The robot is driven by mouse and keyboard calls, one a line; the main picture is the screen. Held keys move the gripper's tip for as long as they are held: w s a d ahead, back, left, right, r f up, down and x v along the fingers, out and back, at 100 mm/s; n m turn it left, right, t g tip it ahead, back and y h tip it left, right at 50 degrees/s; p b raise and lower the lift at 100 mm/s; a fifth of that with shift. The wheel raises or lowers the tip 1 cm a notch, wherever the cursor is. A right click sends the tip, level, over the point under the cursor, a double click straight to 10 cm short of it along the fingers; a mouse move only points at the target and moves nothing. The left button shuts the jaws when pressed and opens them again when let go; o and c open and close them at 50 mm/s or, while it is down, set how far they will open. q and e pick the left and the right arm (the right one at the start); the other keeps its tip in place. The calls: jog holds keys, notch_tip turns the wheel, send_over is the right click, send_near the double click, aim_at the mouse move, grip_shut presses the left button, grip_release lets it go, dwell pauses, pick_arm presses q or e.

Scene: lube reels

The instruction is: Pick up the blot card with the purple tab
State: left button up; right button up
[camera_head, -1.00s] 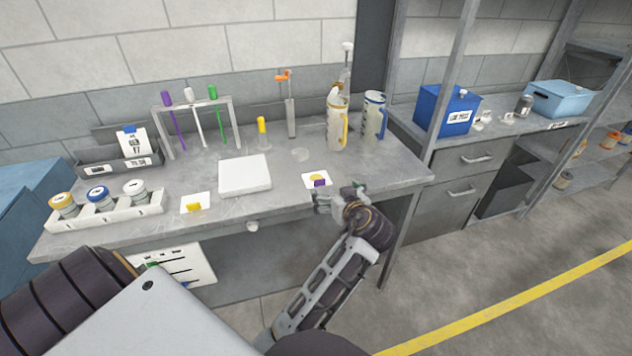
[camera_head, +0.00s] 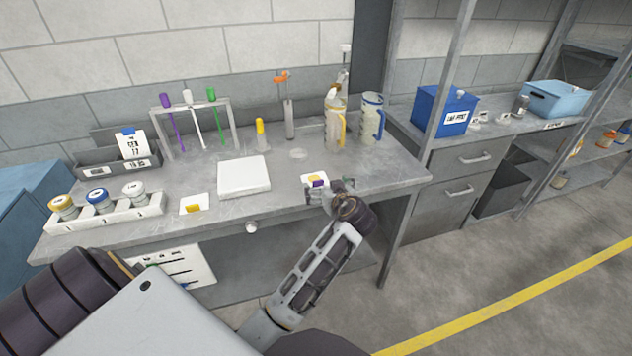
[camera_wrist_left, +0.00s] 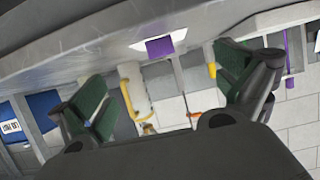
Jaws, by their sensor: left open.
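The blot card with the purple tab (camera_head: 307,178) lies flat near the front edge of the bench; it is white with a yellow patch beside the tab. My left gripper (camera_head: 327,190) is at its front right side, with its fingers apart and partly overlapping the card in the head view. In the left wrist view, the purple tab (camera_wrist_left: 160,47) shows between the two spread green-padded fingers (camera_wrist_left: 160,78), and the gap between them is empty. I cannot tell whether a finger touches the card. My right gripper is not in view.
Another card with a yellow tab (camera_head: 194,204) lies to the left, near a white block (camera_head: 244,176). Jugs (camera_head: 372,118) stand behind on the right. A rack (camera_head: 193,103) with coloured-handled tools is at the back left. Bench space right of the card is clear.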

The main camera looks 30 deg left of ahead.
aim_at(319, 181)
pick_arm(q)
jog(key=shift+x, duration=1)
jog(key=shift+w+a+f, duration=0.25)
jog(key=shift+w+a, duration=0.05)
jog(key=shift+a, duration=0.2)
jog(key=p+x, duration=0.1)
jog(key=x, duration=0.2)
jog(key=shift+a+f, duration=0.15)
jog(key=shift+w+a+f, duration=0.1)
jog(key=shift+w+a, duration=0.05)
jog(key=c, duration=0.7)
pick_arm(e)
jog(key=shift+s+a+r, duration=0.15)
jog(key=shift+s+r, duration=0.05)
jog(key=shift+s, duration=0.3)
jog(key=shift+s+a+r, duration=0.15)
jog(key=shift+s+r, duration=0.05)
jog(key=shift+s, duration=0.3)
